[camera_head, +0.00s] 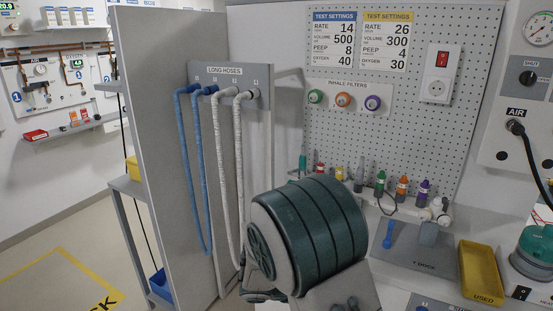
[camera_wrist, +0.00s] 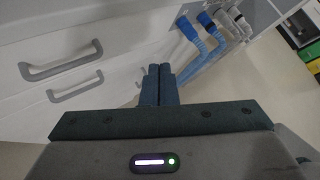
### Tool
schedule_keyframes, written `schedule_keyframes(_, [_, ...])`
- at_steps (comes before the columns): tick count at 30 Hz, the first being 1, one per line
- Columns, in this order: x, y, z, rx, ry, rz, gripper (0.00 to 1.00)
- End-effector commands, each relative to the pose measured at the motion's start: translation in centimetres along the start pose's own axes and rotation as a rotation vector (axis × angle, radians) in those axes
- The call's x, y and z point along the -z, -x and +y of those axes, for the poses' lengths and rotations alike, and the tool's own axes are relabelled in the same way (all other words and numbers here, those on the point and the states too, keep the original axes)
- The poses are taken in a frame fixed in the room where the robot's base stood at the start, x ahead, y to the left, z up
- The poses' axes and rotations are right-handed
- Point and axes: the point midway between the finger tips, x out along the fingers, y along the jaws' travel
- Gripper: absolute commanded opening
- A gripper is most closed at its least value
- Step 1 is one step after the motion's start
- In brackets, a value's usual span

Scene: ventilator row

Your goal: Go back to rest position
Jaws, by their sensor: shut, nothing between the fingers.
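My gripper (camera_wrist: 160,72) shows in the wrist view with its two dark fingers together, shut and empty. Nothing is between the fingertips. Behind it in that view are white drawer fronts with grey handles (camera_wrist: 62,62) and the ends of blue and white hoses (camera_wrist: 205,42). In the head view my dark green arm stands in the lower middle, in front of the bench and the pegboard. My gripper's fingers cannot be made out in the head view.
Long blue hoses (camera_head: 187,150) and white hoses (camera_head: 238,150) hang from a rack left of my arm, close to it. A grey partition (camera_head: 165,60) stands left of them. On the bench are a yellow tray (camera_head: 481,272) and several coloured connectors. Open floor (camera_head: 40,262) lies far left.

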Motion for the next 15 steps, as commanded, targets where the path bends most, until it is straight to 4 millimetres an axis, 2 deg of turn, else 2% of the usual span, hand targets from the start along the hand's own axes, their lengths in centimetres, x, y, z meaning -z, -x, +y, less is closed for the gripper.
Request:
schedule_keyframes(1, [-0.7, 0.0, -1.9, 0.014, -0.12, 0.073, 0.0])
schedule_keyframes(6, [-1.1, 0.3, -7.0, 0.085, -0.523, 0.298, 0.0])
schedule_keyframes(15, [-1.2, 3.1, -13.9, 0.255, -1.231, 0.649, 0.0])
